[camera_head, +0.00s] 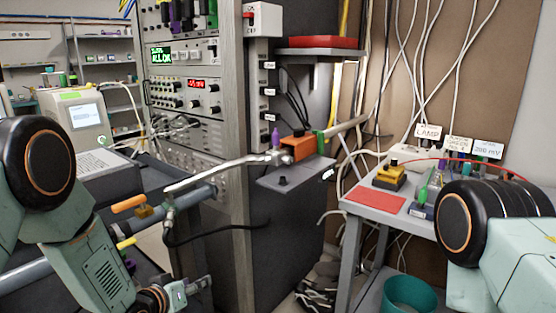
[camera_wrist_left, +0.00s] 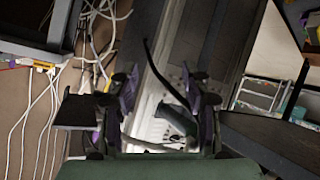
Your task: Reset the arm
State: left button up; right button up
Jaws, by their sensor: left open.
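My left arm (camera_head: 95,265) comes in at the left of the head view, bent downward. My left gripper (camera_head: 194,289) is low at the bottom edge there, partly cut off and small. In the left wrist view, its two dark fingers with purple pads stand apart (camera_wrist_left: 158,100). Nothing is held between them; a dark green, rounded shape (camera_wrist_left: 176,120) shows behind the gap. My right arm (camera_head: 500,235) shows at the right of the head view, in front of the bench. Its gripper is out of view.
An instrument rack (camera_head: 190,100) stands at centre left. A grey ledge carries an orange block (camera_head: 302,147) with a metal tube. The right bench holds a red mat (camera_head: 373,201), a yellow device (camera_head: 388,177) and cables. A teal bin (camera_head: 408,297) stands below. Cables (camera_wrist_left: 45,115) hang at left in the wrist view.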

pick_arm(q)
jog(key=s+f+g+y, duration=0.1)
jog(key=s+f+g, duration=0.2)
jog(key=s+f, duration=0.5)
jog(key=s+f+g+y, duration=0.15)
jog(key=s+f, duration=0.25)
jog(key=s, duration=0.8)
jog(key=s+a+f+g+y, duration=0.1)
jog(key=s+g, duration=0.6)
jog(key=s, duration=1.5)
jog(key=shift+s+a+f, duration=0.4)
jog(key=shift+a+f, duration=0.05)
jog(key=shift+a, duration=0.2)
